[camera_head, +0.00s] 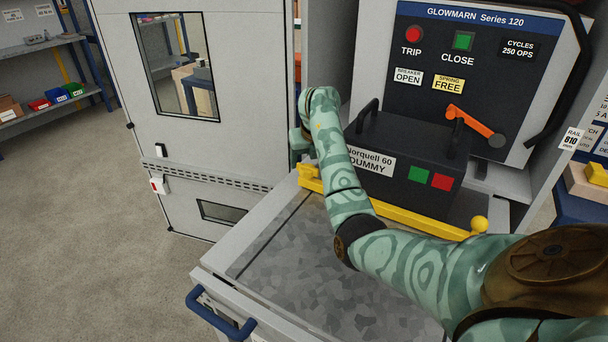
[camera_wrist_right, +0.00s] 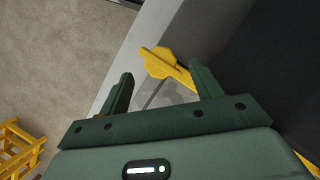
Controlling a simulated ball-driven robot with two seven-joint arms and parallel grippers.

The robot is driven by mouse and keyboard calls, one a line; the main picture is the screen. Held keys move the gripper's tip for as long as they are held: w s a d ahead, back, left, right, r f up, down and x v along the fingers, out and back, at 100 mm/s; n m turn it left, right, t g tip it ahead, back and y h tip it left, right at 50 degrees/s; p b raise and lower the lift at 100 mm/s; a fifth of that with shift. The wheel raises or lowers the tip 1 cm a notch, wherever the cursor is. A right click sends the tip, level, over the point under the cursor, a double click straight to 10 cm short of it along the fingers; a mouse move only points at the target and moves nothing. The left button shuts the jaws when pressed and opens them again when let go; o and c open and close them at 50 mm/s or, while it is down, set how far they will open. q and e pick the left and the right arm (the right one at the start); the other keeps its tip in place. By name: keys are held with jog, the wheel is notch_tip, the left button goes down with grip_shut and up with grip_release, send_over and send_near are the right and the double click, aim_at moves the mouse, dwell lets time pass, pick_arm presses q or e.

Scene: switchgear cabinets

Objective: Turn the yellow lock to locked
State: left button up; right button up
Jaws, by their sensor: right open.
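The yellow lock is a long yellow bar (camera_head: 405,215) across the front of the black dummy unit on the grey trolley. It has a round knob (camera_head: 479,224) at its right end and a blocky yellow end (camera_head: 310,178) at the left. My right gripper (camera_head: 300,143) is near that left end, mostly hidden behind my own arm. In the right wrist view, my right gripper (camera_wrist_right: 161,75) is open, and the yellow end (camera_wrist_right: 158,63) shows ahead of the gap between its fingers. I cannot tell whether they touch. My left gripper is out of view.
The black dummy unit (camera_head: 408,187) stands behind the bar, before a breaker panel (camera_head: 440,90) with an orange lever (camera_head: 472,122). A white cabinet (camera_head: 215,150) stands to the left. The trolley top (camera_head: 300,270) is clear in front. A blue handle (camera_head: 220,315) is at its front edge.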

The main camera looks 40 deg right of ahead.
aim_at(307, 168)
jog(key=b+x, duration=0.1)
jog(key=x, duration=0.2)
jog(key=shift+w+f, duration=0.15)
jog(key=shift+f, duration=0.1)
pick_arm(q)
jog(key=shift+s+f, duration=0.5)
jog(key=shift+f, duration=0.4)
pick_arm(e)
jog(key=shift+c, duration=0.4)
jog(key=c, duration=0.9)
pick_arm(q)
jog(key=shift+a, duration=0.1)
